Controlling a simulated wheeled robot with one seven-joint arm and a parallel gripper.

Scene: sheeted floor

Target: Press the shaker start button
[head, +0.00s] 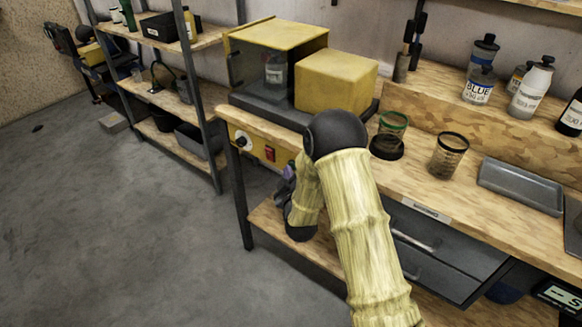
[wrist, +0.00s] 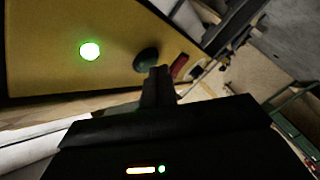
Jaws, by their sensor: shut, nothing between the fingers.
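The shaker (head: 275,60) is a yellow machine on the bench, with a bottle behind its dark window. Its yellow front panel (head: 257,150) has a dial (head: 242,141) and a red switch (head: 270,154); my arm covers the panel's right part. In the wrist view the panel (wrist: 50,25) shows a glowing green round light or button (wrist: 89,51), a dark round button (wrist: 146,60) and the red switch (wrist: 179,66). My gripper (wrist: 159,72) is shut and empty, its tips overlapping the dark button's lower right edge. I cannot tell whether they touch it. The head view mostly hides the gripper.
Right of the shaker, the bench holds a green-rimmed beaker (head: 392,125), a dark-rimmed beaker (head: 449,155) and a grey tray (head: 520,186). Bottles stand on the raised ledge (head: 435,100) behind. A shelf rack (head: 165,90) stands at left.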

